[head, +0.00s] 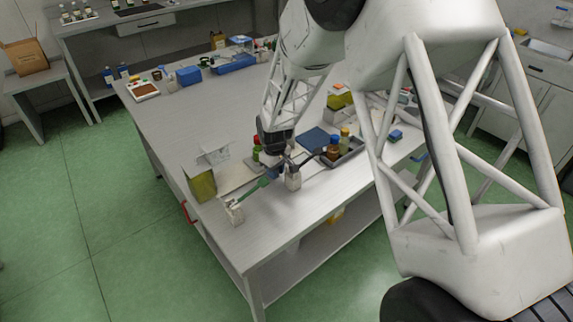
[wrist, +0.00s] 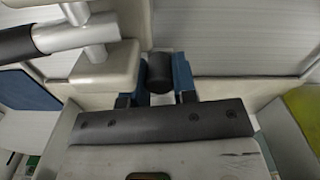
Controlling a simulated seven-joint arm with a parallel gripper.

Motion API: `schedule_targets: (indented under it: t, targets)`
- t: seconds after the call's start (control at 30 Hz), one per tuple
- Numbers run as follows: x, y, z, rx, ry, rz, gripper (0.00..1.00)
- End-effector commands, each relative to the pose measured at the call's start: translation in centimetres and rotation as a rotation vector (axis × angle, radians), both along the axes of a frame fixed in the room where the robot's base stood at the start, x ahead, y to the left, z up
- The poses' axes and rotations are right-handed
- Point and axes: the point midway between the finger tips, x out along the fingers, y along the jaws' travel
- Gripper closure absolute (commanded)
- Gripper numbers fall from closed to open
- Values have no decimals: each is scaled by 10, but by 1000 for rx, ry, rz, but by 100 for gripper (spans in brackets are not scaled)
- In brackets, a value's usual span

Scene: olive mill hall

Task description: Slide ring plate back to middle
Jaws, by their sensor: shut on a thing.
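My gripper (head: 284,160) is low over the near part of the grey table. In the wrist view its jaws (wrist: 159,78) are closed around a short dark cylindrical piece (wrist: 159,70). A cream block (wrist: 105,72) with a metal rod and black grip (wrist: 15,45) lies beside that piece. In the head view a pale block (head: 293,180) stands just below the gripper. A green bar (head: 254,188) slopes from near the gripper toward another pale block (head: 234,212). I cannot tell for sure which part is the ring plate; my gripper and arm hide some of it.
An olive-yellow box (head: 202,185) stands left of the gripper. A grey tray (head: 350,152) with small bottles (head: 334,148) and a dark blue mat (head: 314,140) lie close on the right. The table's left middle (head: 195,110) is clear.

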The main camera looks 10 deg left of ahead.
Motion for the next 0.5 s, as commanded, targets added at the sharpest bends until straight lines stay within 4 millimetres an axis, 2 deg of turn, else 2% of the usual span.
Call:
schedule_targets:
  t: [0.2,0.5]
  targets:
    - [-14,14,1,1,-2,0,100]
    - [-14,15,1,1,-2,0,100]
